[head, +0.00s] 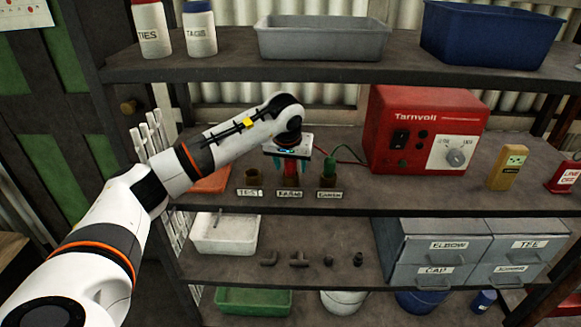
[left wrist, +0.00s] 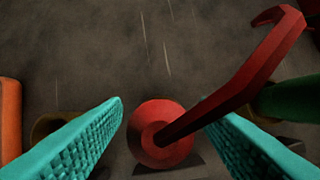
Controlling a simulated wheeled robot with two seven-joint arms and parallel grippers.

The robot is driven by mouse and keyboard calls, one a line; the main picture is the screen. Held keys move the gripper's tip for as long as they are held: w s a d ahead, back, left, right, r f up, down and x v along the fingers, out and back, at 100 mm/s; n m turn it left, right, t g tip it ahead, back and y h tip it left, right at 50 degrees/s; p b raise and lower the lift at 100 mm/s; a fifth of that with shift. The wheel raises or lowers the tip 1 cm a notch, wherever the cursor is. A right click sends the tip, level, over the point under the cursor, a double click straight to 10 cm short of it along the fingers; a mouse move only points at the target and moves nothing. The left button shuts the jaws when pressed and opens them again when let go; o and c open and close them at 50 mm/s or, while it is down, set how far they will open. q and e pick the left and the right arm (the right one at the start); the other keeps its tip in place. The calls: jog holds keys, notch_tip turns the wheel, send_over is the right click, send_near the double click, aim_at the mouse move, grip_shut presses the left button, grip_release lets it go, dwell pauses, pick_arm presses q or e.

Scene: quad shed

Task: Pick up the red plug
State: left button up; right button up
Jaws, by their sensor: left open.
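The red plug (left wrist: 160,140) stands in the middle of three labelled brown sockets on the middle shelf. In the left wrist view its round top lies between my teal fingers, with a red lead running up to the right. My left gripper (head: 290,176) points down over the plug in the head view. It is open, with a finger on each side; I cannot tell if either touches. The red plug (head: 291,170) is partly hidden by the gripper in that view. My right gripper is not in view.
A green plug (head: 329,168) stands in the right socket, close to my gripper; the left socket (head: 252,178) looks empty. The red Tarnvolt box (head: 390,155) stands to the right. The upper shelf (head: 230,68) with bins and bottles lies above and behind my arm.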

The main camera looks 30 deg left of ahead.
pick_arm(q)
jog(key=shift+c, duration=0.5)
jog(key=c, duration=1)
jog(key=shift+o, duration=0.2)
jog(key=shift+r, duration=0.1)
